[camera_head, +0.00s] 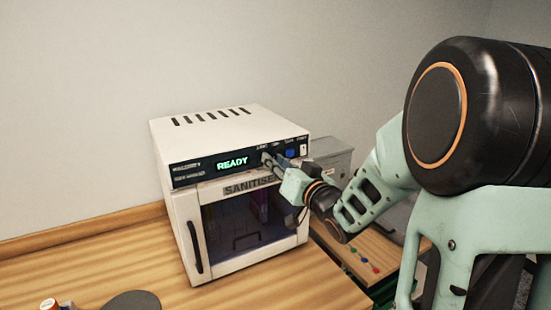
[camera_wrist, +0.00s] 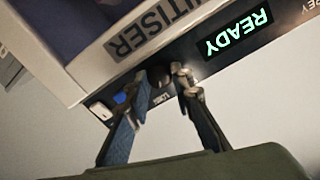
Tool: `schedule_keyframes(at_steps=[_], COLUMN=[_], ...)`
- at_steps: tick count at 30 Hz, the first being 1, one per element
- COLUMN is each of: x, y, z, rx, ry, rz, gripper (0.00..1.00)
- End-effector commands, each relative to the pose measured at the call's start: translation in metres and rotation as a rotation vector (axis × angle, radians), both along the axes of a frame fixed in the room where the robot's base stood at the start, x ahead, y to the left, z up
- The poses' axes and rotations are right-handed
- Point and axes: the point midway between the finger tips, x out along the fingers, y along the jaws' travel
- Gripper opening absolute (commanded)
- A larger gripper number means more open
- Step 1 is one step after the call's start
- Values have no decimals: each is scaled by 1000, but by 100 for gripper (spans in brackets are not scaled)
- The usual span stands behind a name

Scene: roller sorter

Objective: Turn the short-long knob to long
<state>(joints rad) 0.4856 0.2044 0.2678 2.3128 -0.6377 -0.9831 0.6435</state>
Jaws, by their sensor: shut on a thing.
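The short-long knob (camera_wrist: 158,76) is a dark round knob on the black front panel of the white sanitiser (camera_head: 222,122). In the wrist view, which is upside down, it sits between my fingertips, with a "LONG" label close by. My gripper (camera_head: 272,160) reaches the panel from the right in the head view and hides most of the knob there. In the wrist view my gripper (camera_wrist: 165,84) has one finger on each side of the knob and is shut on it. The direction the knob points cannot be made out.
A green READY display (camera_head: 233,164) is left of the knob in the head view. A blue button (camera_head: 292,153) and a white switch (camera_head: 304,149) are to its right. The glass door (camera_head: 248,222) below is closed. A grey box (camera_head: 335,160) stands right of the sanitiser.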

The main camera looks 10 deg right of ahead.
Motion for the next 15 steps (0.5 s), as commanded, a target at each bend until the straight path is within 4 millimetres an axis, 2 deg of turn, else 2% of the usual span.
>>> schedule_keyframes(at_steps=[15], x=[0], y=[0], z=[1], rx=[50], ry=[15], rz=[1], gripper=[0])
